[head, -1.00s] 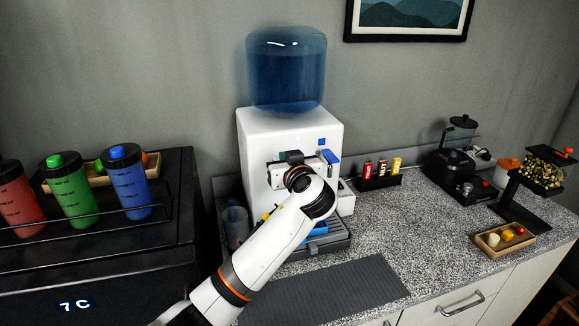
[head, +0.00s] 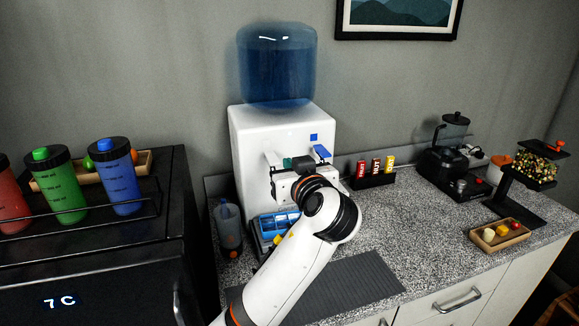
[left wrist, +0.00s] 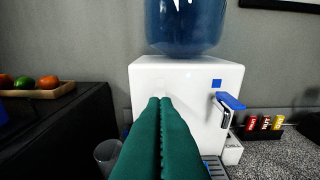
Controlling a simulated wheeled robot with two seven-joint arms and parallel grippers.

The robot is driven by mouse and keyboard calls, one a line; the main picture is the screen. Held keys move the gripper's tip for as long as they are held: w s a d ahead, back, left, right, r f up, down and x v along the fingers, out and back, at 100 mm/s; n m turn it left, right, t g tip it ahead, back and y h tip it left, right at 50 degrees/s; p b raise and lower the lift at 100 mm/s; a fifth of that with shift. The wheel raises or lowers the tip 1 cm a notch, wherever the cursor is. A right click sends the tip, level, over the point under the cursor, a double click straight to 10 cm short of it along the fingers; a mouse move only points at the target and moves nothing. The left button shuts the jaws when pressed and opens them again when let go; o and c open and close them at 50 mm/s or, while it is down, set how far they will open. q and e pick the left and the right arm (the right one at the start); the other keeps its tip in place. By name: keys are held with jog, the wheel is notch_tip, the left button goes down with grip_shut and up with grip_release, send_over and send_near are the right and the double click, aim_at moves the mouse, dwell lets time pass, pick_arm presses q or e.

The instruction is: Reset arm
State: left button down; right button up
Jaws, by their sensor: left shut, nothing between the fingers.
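My left gripper (head: 288,162) is in front of the white water dispenser (head: 283,125), its arm coming up from the bottom of the head view. Its green fingers (left wrist: 160,105) are pressed together and empty in the left wrist view, pointing at the dispenser's front. The dispenser carries a blue water bottle (head: 277,68) and has a blue lever (head: 322,152) on its right side. The lever also shows in the left wrist view (left wrist: 230,101), to the right of the fingers and apart from them. My wrist hides part of the dispenser's lower front. My right gripper is not in view.
A blue compartmented box (head: 278,223) sits low before the dispenser, beside a clear grey bottle (head: 229,228). Shaker bottles (head: 115,180) stand in a rack at left. A bar holder (head: 373,181), grinder (head: 456,160) and small wooden tray (head: 500,245) are at right. The dark mat (head: 345,290) looks bare.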

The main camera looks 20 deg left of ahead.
pick_arm(q)
jog(key=s+a+f+m+g+h, duration=0.25)
jog(key=s+f, duration=0.25)
jog(key=f, duration=0.6)
jog(key=s+a+f+m+g+h, duration=0.1)
jog(key=s+f+m+g+h, duration=0.3)
jog(key=f, duration=0.7)
jog(key=s+f+m+g+h, duration=0.1)
jog(key=s+f, duration=0.3)
jog(key=s, duration=0.5)
jog(key=s+a+f+m+g+h, duration=0.1)
jog(key=s+f, duration=0.3)
jog(key=s, duration=0.4)
jog(key=s+f+g+h, duration=0.15)
jog(key=s+f, duration=0.25)
jog(key=s, duration=0.5)
notch_tip(320, 180, down, 26)
jog(key=s+f+g, duration=0.1)
jog(key=s+a+f+g, duration=0.1)
jog(key=s+a+f, duration=0.2)
jog(key=s+f, duration=1.2)
jog(key=shift+s+f+m+g+y, duration=0.2)
jog(key=shift+s+m+g+y, duration=0.15)
jog(key=shift+s, duration=0.4)
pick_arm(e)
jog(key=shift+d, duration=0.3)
